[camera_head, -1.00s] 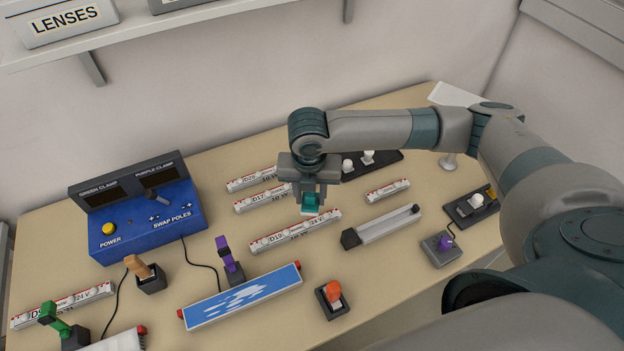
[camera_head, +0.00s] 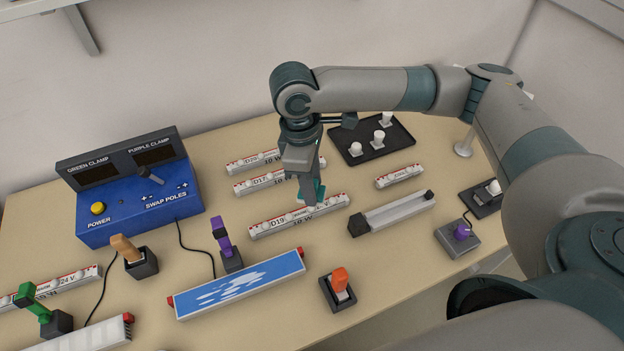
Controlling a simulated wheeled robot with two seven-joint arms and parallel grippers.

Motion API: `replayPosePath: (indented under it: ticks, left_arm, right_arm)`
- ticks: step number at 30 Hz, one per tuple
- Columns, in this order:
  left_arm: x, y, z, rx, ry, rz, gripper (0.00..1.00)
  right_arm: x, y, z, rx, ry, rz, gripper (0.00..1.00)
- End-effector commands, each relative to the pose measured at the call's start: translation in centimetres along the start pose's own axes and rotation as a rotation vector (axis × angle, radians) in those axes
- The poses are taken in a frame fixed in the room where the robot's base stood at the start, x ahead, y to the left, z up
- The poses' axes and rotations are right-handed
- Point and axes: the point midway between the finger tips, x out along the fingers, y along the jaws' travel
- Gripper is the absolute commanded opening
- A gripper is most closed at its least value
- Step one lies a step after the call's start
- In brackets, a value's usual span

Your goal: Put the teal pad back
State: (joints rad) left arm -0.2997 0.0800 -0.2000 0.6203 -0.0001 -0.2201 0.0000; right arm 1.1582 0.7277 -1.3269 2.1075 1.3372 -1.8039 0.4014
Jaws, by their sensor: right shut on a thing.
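My right gripper (camera_head: 313,202) points down over the right part of the D19 strip (camera_head: 270,227), in the middle of the table. It is shut on the teal pad (camera_head: 320,190), of which only a small piece shows beside the fingers. I cannot tell whether the pad touches the strip. My left gripper is not in view.
A blue control box (camera_head: 140,200) stands at the left. A black tray (camera_head: 372,148) with white knobs lies behind the gripper. A grey rail (camera_head: 393,213), a blue-topped panel (camera_head: 240,285) and an orange-topped holder (camera_head: 339,290) lie around. Bare table shows between them.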

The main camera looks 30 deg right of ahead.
Motion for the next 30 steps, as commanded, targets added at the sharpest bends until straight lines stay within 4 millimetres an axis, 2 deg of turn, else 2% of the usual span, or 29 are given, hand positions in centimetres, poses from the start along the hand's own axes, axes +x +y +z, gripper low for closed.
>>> replayPosePath:
  ticks: [1,9,15,21,30]
  left_arm:
    - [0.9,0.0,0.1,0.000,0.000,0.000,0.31]
    - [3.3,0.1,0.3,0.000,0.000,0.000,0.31]
    - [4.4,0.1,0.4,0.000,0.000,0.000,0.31]
    - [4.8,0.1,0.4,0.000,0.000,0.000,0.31]
    - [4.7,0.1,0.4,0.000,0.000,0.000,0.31]
  right_arm:
    - [0.4,-0.1,0.0,0.077,0.003,-0.007,0.10]
    - [0.3,-1.1,0.6,0.536,0.003,-0.064,0.10]
    - [0.0,-1.7,1.0,0.794,0.003,-0.096,0.10]
    - [-0.1,-2.0,1.2,0.913,0.002,-0.111,0.10]
    - [-0.2,-2.0,1.2,0.927,0.002,-0.112,0.10]
